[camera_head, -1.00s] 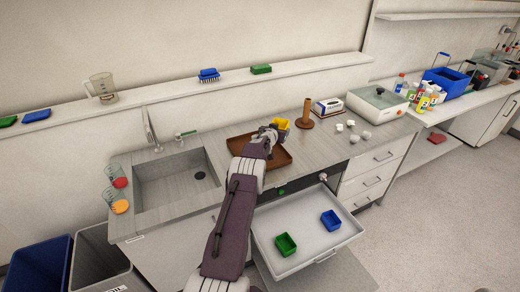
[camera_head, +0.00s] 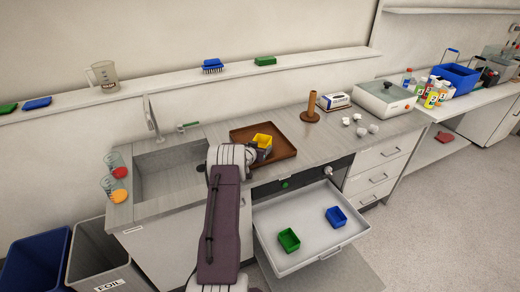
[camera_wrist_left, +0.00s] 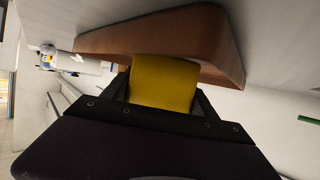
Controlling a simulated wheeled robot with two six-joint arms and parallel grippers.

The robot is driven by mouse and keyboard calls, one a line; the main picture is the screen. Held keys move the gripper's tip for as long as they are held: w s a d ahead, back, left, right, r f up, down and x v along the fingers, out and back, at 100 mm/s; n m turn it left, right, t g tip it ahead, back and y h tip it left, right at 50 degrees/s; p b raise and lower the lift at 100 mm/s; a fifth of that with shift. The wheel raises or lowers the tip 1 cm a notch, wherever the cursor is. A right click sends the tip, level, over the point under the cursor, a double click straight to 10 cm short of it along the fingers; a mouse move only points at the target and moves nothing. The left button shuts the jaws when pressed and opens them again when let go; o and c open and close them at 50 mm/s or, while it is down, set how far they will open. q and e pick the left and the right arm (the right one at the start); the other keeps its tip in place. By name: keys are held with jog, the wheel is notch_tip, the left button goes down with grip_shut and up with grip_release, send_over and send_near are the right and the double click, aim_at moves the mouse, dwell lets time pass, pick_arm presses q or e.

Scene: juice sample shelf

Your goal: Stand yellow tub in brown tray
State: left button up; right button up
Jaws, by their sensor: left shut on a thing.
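The yellow tub (camera_head: 263,140) is in my left gripper (camera_head: 257,150), over the front part of the brown tray (camera_head: 286,147) on the counter. In the left wrist view the yellow tub (camera_wrist_left: 165,84) sits between the dark fingers of my left gripper (camera_wrist_left: 166,98), which is shut on it. The brown tray (camera_wrist_left: 200,25) shows just beyond the tub in that view. I cannot tell whether the tub touches the tray floor. The arm comes in from the front and hides the tray's near left part. My right gripper is not in view.
A sink (camera_head: 165,172) lies left of the tray. A brown post on a round base (camera_head: 311,108) and several small white pieces stand to its right. An open drawer (camera_head: 300,258) below holds a green tub (camera_head: 289,240) and a blue tub (camera_head: 336,217).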

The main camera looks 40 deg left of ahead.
pick_arm(q)
jog(key=shift+f, duration=0.55)
jog(key=shift+f, duration=0.1)
jog(key=o, duration=1.4)
jog(key=shift+c, duration=0.2)
